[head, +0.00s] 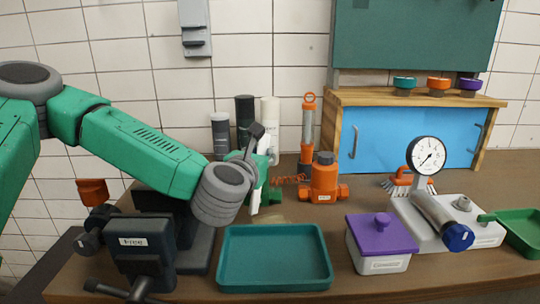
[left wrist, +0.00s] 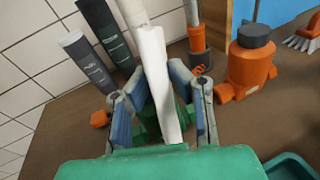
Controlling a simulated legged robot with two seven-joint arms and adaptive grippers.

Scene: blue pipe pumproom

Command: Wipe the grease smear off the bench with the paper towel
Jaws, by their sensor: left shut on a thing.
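My left gripper (head: 258,163) is shut on a white paper towel (head: 255,192), which hangs down between its fingers above the bench (head: 400,285). In the left wrist view, the towel (left wrist: 158,75) is a narrow, upright white strip between the two fingers of the gripper (left wrist: 163,90). A faint tan patch, apparently the grease smear (head: 272,218), shows on the bench just behind the teal tray and below the towel. The gripper and towel may hide part of it. I cannot tell whether the towel touches the bench. My right gripper is not in view.
The teal tray (head: 275,283) lies in front of the gripper, with a dark vise (head: 145,258) to its left. An orange pump body (head: 324,180) and coil stand close on the right. Several cylinders (head: 220,135) stand behind. A purple-lidded box (head: 382,240) and gauge (head: 428,155) are farther right.

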